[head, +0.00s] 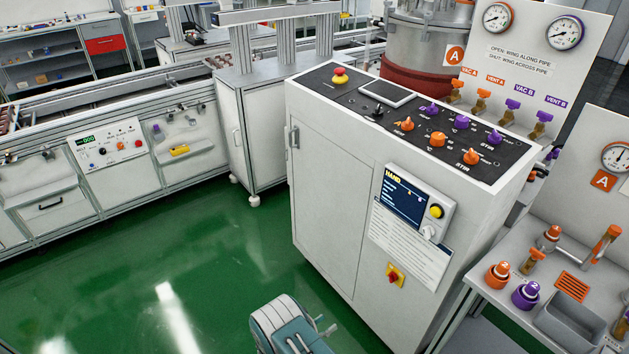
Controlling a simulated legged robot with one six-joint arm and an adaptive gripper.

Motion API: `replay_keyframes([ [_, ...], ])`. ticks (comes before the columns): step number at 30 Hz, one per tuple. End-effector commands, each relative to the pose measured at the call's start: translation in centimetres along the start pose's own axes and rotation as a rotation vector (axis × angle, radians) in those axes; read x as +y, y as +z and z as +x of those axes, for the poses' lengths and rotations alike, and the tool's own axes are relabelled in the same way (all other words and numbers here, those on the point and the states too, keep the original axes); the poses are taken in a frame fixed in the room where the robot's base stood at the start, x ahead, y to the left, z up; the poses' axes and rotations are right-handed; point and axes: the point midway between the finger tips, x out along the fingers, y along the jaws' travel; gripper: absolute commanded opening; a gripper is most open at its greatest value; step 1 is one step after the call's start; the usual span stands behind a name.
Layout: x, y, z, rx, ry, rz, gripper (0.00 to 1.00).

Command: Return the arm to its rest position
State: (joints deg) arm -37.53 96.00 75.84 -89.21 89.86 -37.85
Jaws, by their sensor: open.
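Part of my own arm (285,325), a white and teal rounded link, shows at the bottom edge of the head view, a little left of centre. It is low, in front of the white control cabinet (335,190), with green floor around it in the picture. The rest of my arm is outside the frame. My gripper and its fingertips are not in view, so whether it holds anything cannot be seen.
The cabinet top carries orange and purple knobs (437,139) and a red stop button (339,75). A bench (483,280) with orange and purple fittings stands at right. A conveyor line (90,190) runs along the left. Green floor (170,280) is clear at lower left.

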Motion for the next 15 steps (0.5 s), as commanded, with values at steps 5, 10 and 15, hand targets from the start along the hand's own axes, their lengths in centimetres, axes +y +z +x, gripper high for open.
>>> replay_keyframes([
  [5, -0.5, 1.9, 0.8, 0.038, -0.027, 0.044, 0.84],
  [10, -1.1, 3.7, 1.4, 0.08, -0.06, 0.089, 0.84],
  [15, -2.0, 6.3, 2.0, 0.133, -0.104, 0.153, 0.84],
])
